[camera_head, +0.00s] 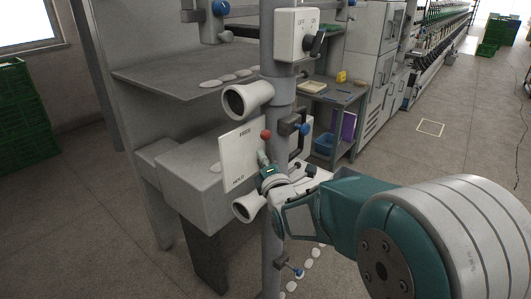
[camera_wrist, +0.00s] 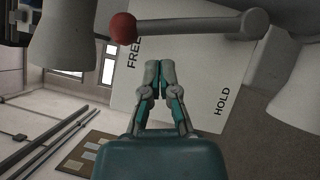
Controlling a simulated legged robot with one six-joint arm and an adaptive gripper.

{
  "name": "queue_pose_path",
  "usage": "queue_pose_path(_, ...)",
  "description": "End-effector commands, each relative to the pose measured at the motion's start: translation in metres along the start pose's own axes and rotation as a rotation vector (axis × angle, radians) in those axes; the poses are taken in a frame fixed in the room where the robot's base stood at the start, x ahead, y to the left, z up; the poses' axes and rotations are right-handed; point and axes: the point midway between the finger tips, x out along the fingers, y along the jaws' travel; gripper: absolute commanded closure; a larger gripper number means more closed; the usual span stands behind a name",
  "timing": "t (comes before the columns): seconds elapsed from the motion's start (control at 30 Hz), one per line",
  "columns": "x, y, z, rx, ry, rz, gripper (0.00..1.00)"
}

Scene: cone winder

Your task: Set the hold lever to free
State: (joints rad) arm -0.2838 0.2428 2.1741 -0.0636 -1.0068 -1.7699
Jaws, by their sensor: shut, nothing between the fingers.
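The hold lever has a red ball knob (camera_head: 266,134) on a short grey arm, in front of a white plate (camera_head: 236,158). The plate reads FREE at its top and HOLD at its bottom. The knob points up, beside the word FREE. In the wrist view the lever arm (camera_wrist: 195,24) lies across the top, its red knob (camera_wrist: 123,27) at the FREE end. My gripper (camera_head: 267,172) is shut and empty, just below the knob in the head view. In the wrist view its tips (camera_wrist: 160,68) sit in front of the plate, apart from the lever in the picture.
A grey cylinder with an open end (camera_head: 246,98) sits above the plate, and another (camera_head: 246,208) below it. A vertical post (camera_head: 273,255) stands close by my gripper. A switch box (camera_head: 296,34) is higher up. Floor is open at right.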

Motion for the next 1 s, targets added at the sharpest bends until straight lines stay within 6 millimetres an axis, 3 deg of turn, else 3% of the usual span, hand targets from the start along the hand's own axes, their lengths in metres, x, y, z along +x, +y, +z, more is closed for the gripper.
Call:
queue_pose_path(0.2,0.012,0.0,0.012,0.0,0.0,-0.001,1.0)
queue_pose_path(1.0,0.02,0.003,0.023,0.001,0.001,-0.001,1.0)
